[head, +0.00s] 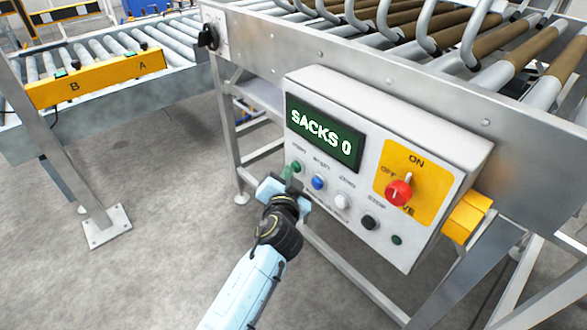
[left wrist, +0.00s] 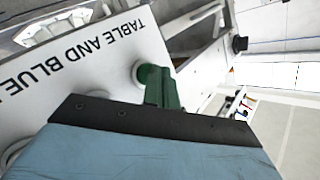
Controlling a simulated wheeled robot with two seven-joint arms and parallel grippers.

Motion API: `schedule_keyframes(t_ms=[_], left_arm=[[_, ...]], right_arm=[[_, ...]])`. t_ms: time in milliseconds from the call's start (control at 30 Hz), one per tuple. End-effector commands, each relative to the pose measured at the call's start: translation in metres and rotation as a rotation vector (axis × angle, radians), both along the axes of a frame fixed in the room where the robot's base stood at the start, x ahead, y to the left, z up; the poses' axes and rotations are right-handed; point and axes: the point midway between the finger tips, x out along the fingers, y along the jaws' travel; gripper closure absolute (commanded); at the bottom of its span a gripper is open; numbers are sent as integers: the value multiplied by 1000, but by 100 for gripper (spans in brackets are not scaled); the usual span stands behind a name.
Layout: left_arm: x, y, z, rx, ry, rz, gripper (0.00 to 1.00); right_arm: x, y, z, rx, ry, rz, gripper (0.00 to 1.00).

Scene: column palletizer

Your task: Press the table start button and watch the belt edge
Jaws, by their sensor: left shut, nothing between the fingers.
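The green start button (head: 296,167) is at the left end of the button row on the grey control box (head: 440,150). My left gripper (head: 288,176) is shut and empty, with its tips at the green button. In the left wrist view the shut fingers (left wrist: 166,92) overlap the round green button (left wrist: 147,74); I cannot tell whether it is pressed in. The box display (head: 325,133) reads "SACKS 0". My right gripper is not in view.
Blue (head: 318,182), white (head: 342,201) and black (head: 370,222) buttons sit right of the green one. A red knob (head: 398,192) is on a yellow plate. A roller conveyor (head: 95,125) with a yellow A/B bar (head: 95,80) stands left. The floor between is clear.

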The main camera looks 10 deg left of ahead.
Motion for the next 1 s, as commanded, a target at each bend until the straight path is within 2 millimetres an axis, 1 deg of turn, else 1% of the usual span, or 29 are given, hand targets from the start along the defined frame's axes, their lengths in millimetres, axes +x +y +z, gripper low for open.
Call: schedule_keyframes(t_ms=[700, 867, 1000], left_arm=[[4, -3, 0, -1, -1, 0, 100], [1, -1, 1, -1, 0, -1, 100], [-6, 4, 1, -1, 0, -1, 100]], right_arm=[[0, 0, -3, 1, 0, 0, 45], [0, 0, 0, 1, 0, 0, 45], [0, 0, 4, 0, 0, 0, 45]])
